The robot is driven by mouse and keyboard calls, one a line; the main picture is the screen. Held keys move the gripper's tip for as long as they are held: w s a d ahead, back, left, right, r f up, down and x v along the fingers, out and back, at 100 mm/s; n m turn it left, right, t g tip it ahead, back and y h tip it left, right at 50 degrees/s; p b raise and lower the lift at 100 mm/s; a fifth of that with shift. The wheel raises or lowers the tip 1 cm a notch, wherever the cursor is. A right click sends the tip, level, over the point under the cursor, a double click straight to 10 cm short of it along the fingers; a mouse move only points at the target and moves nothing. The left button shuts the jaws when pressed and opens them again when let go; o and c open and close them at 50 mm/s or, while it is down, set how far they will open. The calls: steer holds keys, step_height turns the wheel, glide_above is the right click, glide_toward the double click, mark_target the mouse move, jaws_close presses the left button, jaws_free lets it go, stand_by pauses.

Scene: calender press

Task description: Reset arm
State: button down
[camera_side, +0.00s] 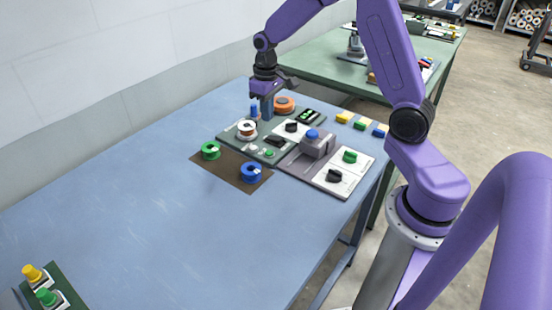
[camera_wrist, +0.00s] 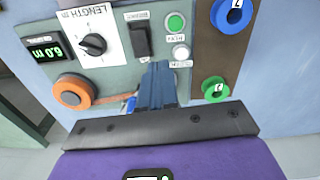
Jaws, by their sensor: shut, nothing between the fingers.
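My gripper (camera_side: 267,116) is above the back-left part of a grey-green control panel (camera_side: 229,133) on the blue table. Its blue fingers are together with nothing between them. In the wrist view the shut fingers (camera_wrist: 158,68) point toward the panel, below a black rocker switch (camera_wrist: 141,40) and left of a white button (camera_wrist: 181,52). An orange disc (camera_side: 284,103) is just right of the fingers in the side view. Whether the fingers touch anything is unclear.
A display reading 6.0 m (camera_wrist: 46,52) and a black knob (camera_wrist: 93,44) are on the panel. Green (camera_side: 211,150) and blue (camera_side: 251,173) spools are on a brown mat (camera_side: 226,177). A grey press (camera_side: 318,146) stands to the right. The left tabletop is mostly clear.

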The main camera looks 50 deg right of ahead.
steer(key=s+a+r+n, duration=0.3)
steer(key=s+a+r, duration=0.1)
steer(key=s+a, duration=0.4)
steer(key=s+a+r+n, duration=0.1)
steer(key=s+n, duration=0.3)
steer(key=s, duration=0.7)
steer(key=s+a+r+n, duration=0.1)
steer(key=s+a+n, duration=0.3)
steer(key=s, duration=0.7)
steer(key=shift+s+r+n, duration=0.25)
steer(key=shift+r+n, duration=0.05)
steer(key=shift+r, duration=0.05)
steer(key=shift+w+a, duration=0.15)
